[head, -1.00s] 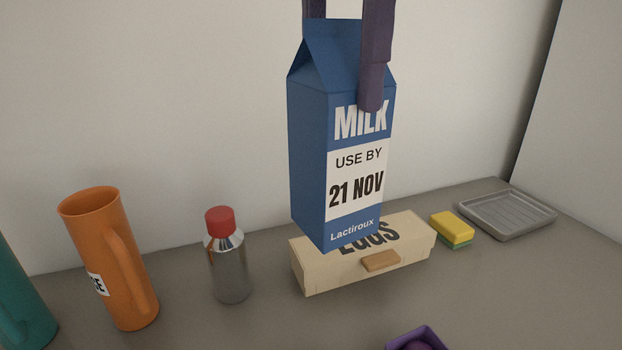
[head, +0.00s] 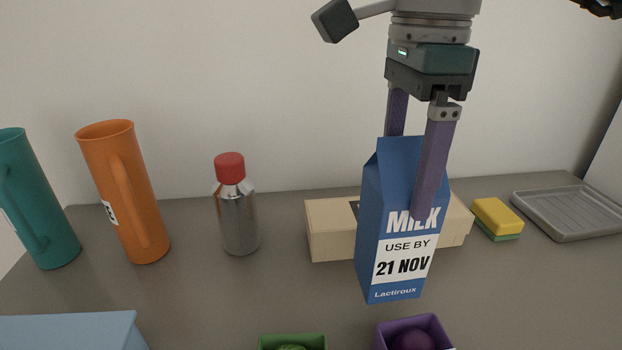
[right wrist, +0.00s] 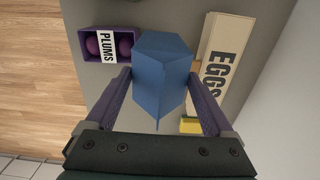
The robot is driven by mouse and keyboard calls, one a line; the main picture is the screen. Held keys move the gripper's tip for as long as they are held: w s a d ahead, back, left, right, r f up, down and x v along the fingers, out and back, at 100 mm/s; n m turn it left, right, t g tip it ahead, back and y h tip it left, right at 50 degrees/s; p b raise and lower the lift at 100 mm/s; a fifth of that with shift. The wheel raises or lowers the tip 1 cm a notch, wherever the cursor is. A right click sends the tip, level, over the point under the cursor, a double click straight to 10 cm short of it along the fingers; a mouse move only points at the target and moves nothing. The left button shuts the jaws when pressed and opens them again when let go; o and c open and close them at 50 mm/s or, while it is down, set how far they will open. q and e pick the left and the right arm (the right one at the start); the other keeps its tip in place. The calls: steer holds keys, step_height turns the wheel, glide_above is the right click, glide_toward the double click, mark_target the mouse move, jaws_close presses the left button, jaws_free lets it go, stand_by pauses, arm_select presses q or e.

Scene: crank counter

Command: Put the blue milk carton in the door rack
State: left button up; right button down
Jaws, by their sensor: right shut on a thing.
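The blue milk carton (head: 398,262) is upright in the head view, with a label reading "MILK, USE BY 21 NOV". My right gripper (head: 408,175) is shut on its upper part, one purple finger on the front and one behind. The carton's blue top also shows between the fingers in the right wrist view (right wrist: 162,75). It appears to be held above the counter, in front of the egg box. My left gripper is not in view. No door rack shows in these frames.
The egg box (head: 325,232) stands behind the carton. A sponge (head: 496,217) and grey tray (head: 570,212) are right. A red-capped bottle (head: 239,215), orange jug (head: 122,195) and teal jug (head: 35,200) stand left. A purple plum box (head: 440,328) and green box (head: 293,341) are in front.

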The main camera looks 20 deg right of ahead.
mark_target(396, 225)
steer(key=shift+f, duration=3.5)
steer(key=shift+f, duration=0.2)
jaws_free()
